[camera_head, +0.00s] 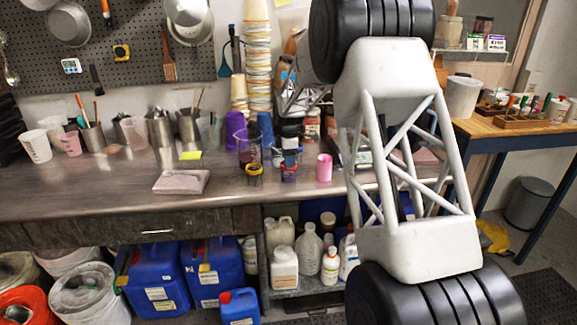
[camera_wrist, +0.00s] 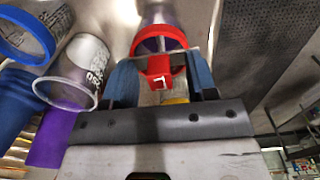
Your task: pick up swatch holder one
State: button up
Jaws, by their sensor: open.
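Swatch holder one appears to be the red piece with a white numbered label (camera_wrist: 160,72) in the wrist view. It sits at the near side of a clear cylinder with a red rim (camera_wrist: 158,36). My gripper (camera_wrist: 162,78) is open, with one blue finger on each side of the red piece. I cannot tell whether either finger touches it. In the head view my gripper (camera_head: 290,157) is low over the metal counter, and a small bit of red shows below it. The holder is largely hidden there.
A clear beaker (camera_head: 249,148), blue cups (camera_head: 265,130) and a purple cup (camera_head: 235,126) stand close on the left. A pink cup (camera_head: 325,167) is close on the right. Stacked cups (camera_head: 258,60) rise behind.

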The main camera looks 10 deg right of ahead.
dwell(0.4)
grip_shut()
jog(key=shift+r, duration=0.15)
jog(key=shift+r, duration=4.9)
jog(key=shift+w, duration=0.1)
jog(key=w+d, duration=0.2)
jog(key=w, duration=0.4)
jog(key=w+d+r, duration=0.1)
jog(key=w+d, duration=0.2)
jog(key=w, duration=0.4)
jog(key=shift+w+r, duration=0.15)
jog(key=shift+r, duration=0.15)
